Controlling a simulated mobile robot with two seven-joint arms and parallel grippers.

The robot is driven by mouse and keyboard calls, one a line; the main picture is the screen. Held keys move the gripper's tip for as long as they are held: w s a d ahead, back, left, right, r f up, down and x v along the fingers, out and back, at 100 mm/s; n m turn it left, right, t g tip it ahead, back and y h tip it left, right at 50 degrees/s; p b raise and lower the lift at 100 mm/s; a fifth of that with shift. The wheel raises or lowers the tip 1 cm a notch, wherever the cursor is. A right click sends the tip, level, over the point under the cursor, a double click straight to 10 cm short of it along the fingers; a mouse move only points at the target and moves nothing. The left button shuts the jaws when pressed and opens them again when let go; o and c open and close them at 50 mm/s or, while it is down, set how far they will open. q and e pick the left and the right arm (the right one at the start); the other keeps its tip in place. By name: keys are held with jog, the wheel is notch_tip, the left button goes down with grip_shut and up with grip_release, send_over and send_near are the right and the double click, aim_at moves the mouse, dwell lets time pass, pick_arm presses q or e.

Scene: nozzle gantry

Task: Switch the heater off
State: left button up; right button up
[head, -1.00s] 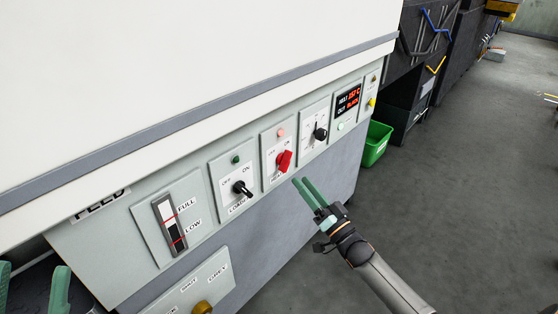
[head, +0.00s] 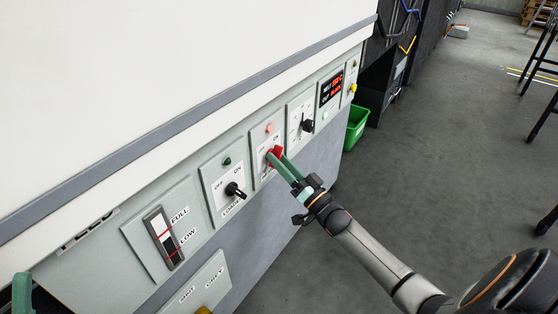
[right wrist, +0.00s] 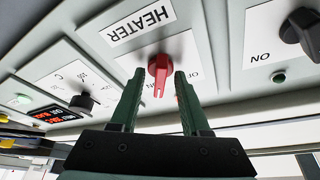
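The heater switch is a red knob (head: 277,151) on a pale panel, and it also shows in the right wrist view (right wrist: 159,70) beside the upside-down HEATER label (right wrist: 140,22). My right gripper (head: 274,158) is at the knob, its green fingers partly covering it in the head view. In the right wrist view the gripper (right wrist: 160,78) is open, one finger on each side of the knob, with gaps visible. A pinkish lamp (head: 269,128) sits above the knob. The knob's exact setting is hard to tell. Part of my left gripper (head: 22,292) shows at the lower left edge.
A black loader knob (head: 234,190) is left of the heater panel and another black knob (head: 307,125) is right of it. A display (head: 331,87) is further right. A green bin (head: 356,127) stands on the floor beyond the machine. The floor to the right is open.

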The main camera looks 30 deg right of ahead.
grip_shut()
pick_arm(q)
jog(key=shift+f, duration=0.3)
pick_arm(e)
jog(key=shift+n, duration=0.5)
pick_arm(q)
jog(key=shift+n, duration=0.5)
jog(key=f+b, duration=0.4)
jog(key=b, duration=0.1)
jog(key=shift+w+d+f, duration=0.1)
jog(key=shift+d+f, duration=0.1)
jog(key=shift+f, duration=0.1)
pick_arm(e)
jog(key=n+g+y, duration=0.1)
jog(key=n+y, duration=0.1)
jog(key=n, duration=0.3)
jog(key=n+g+y, duration=0.1)
jog(key=n+y, duration=0.2)
jog(key=n, duration=0.2)
jog(key=n+g+y, duration=0.1)
jog(key=n+y, duration=0.2)
jog(key=n, duration=0.3)
jog(key=shift+w+d, duration=0.15)
jog(key=shift+d, duration=0.2)
jog(key=shift+n+g, duration=0.3)
jog(key=shift+n, duration=0.1)
